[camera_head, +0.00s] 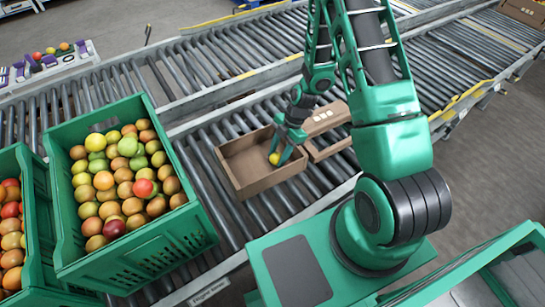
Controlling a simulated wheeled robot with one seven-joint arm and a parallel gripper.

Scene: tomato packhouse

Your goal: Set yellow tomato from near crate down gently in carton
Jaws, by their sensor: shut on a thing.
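My gripper (281,156) is inside the open brown carton (243,181), near its right side. It is shut on a yellow tomato (274,158), which shows low in the carton at the fingertips. I cannot tell whether the tomato touches the carton floor. The rest of the carton looks empty. The near crate (181,238) is green and stands left of the carton, full of yellow, green, orange and red tomatoes.
A second green crate (36,262) of tomatoes stands at the left edge. The carton rests on a roller conveyor (222,213), with its flap (325,118) or another carton beside it. A second roller conveyor (215,62) runs behind.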

